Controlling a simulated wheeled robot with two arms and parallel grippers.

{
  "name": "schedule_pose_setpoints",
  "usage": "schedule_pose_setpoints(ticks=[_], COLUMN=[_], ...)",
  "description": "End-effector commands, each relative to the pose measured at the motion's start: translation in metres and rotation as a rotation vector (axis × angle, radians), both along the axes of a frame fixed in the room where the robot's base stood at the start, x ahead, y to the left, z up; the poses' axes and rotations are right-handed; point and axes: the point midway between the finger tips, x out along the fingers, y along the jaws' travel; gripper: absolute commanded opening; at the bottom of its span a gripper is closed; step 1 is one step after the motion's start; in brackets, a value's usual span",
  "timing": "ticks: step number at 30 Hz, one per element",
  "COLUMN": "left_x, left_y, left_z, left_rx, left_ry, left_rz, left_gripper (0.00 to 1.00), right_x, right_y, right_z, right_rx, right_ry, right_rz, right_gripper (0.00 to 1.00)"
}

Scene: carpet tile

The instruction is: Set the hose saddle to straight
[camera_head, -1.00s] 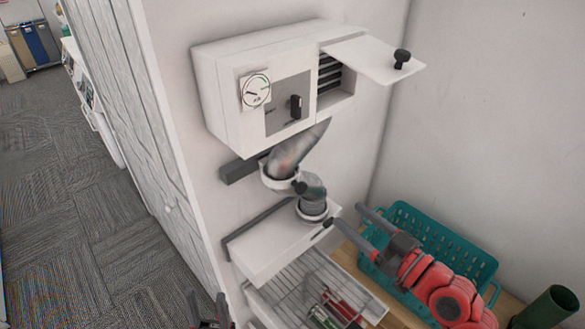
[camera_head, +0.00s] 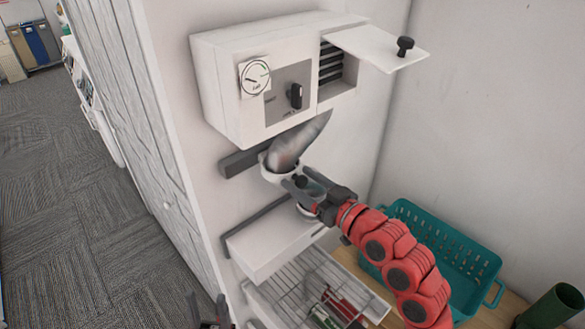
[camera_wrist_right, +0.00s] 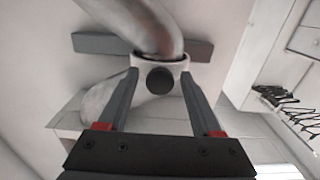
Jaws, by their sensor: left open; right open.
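The hose saddle (camera_head: 267,170) is a white collar on a dark wall rail (camera_head: 238,163), with a round black knob (camera_wrist_right: 160,81) on its front. The grey hose (camera_head: 300,140) comes down into it at a slant under the white wall box; its lower part bends sideways in the right wrist view (camera_wrist_right: 105,100). My right gripper (camera_head: 297,178) is open at the saddle. In the right wrist view its fingers (camera_wrist_right: 159,74) stand either side of the knob; contact cannot be told. My left gripper (camera_head: 213,312) is open at the bottom edge, away from the saddle, partly cut off.
The wall box (camera_head: 225,95) has a gauge, a black switch and an open flap (camera_head: 375,52) jutting right above my right arm. A white lower box (camera_head: 265,250) and a wire rack (camera_head: 300,290) sit below. A teal basket (camera_head: 470,250) and a green cup (camera_head: 550,308) stand right.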

Motion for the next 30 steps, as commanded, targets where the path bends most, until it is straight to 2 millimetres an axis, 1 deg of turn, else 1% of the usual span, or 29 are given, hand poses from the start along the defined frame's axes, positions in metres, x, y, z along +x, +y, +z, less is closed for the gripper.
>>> schedule_pose_setpoints(ticks=[1,3,7,17,18,20,21,23,24,28,29,30], left_x=[0.0,0.0,0.0,0.0,0.0,0.0,0.0,0.0,0.0,0.0,0.0,0.0], left_y=[0.0,0.0,0.0,0.0,0.0,0.0,0.0,0.0,0.0,0.0,0.0,0.0], left_z=[0.006,0.009,0.012,0.012,0.012,0.012,0.012,0.012,0.012,0.012,0.012,0.012], left_rx=[0.0,0.0,0.0,0.0,0.0,0.0,0.0,0.0,0.0,0.0,0.0,0.0], left_ry=[0.0,0.0,0.0,0.0,0.0,0.0,0.0,0.0,0.0,0.0,0.0,0.0], left_rz=[0.0,0.0,0.0,0.0,0.0,0.0,0.0,0.0,0.0,0.0,0.0,0.0], left_gripper=[0.5,0.5,0.5,0.5,0.5,0.5,0.5,0.5,0.5,0.5,0.5,0.5], right_x=[0.005,0.011,0.02,0.023,0.023,0.023,0.023,0.023,0.023,0.023,0.023,0.023], right_y=[0.007,0.013,0.02,0.023,0.023,0.022,0.022,0.022,0.022,0.022,0.022,0.022], right_z=[0.003,0.004,0.001,0.0,0.001,0.0,0.0,0.001,0.0,0.001,0.001,0.001], right_rx=[0.0,0.001,-0.001,0.0,0.0,0.0,0.0,0.0,0.0,0.001,0.001,0.001], right_ry=[0.0,-0.003,-0.001,-0.003,-0.003,-0.003,-0.003,-0.003,-0.003,-0.004,-0.004,-0.004], right_rz=[0.004,0.003,0.001,0.0,0.0,-0.001,-0.001,-0.001,-0.001,-0.001,-0.001,-0.001], right_gripper=[0.66,0.66,0.66,0.66,0.65,0.54,0.47,0.36,0.29,0.05,0.0,0.0])
